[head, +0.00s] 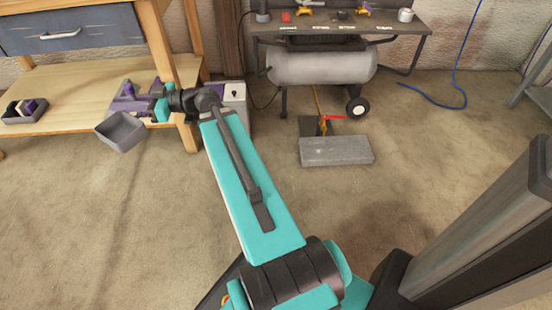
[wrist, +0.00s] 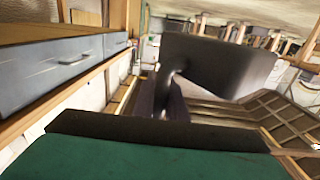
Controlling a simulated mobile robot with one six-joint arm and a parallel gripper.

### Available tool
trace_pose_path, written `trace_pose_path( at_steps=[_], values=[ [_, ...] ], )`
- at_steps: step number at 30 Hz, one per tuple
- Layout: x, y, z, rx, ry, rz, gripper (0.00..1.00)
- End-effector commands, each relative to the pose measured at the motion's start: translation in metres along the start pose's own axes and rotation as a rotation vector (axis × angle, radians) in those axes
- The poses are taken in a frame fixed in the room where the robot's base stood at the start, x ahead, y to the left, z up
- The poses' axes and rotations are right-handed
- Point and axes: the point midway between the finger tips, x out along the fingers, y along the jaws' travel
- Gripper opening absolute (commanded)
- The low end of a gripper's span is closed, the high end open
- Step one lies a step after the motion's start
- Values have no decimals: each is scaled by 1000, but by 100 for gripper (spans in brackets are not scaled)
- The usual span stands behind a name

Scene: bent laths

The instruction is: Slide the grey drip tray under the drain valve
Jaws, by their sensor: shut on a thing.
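The grey drip tray (head: 121,133) is at the left in the head view, in front of the workbench's lower shelf. My gripper (head: 143,108) is shut on it at its far side. Its open top faces up, and it seems to hang above the floor. In the wrist view the tray (wrist: 215,66) shows as a dark grey shape beyond the jaws. The drain valve (head: 332,118) has a red handle and sits below the compressor tank (head: 322,67), well to the right of the tray. The exact grip is partly hidden.
A grey block (head: 336,151) lies on the floor just in front of the valve. The workbench leg (head: 188,137) and a grey box (head: 238,105) stand close to my arm. Floor left of the block is partly clear.

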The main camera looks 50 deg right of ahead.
Motion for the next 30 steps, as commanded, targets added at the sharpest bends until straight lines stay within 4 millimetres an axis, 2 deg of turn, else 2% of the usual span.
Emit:
trace_pose_path(
  at_steps=[1,6,14,18,24,30],
  values=[
    [-13,17,1,0,1,56,0],
    [-54,68,7,1,1,242,0],
    [-123,140,27,2,3,521,0],
    [-162,174,43,3,5,673,0],
    [-223,213,72,3,8,896,0],
    [-270,235,96,1,10,1072,0]
  ],
)
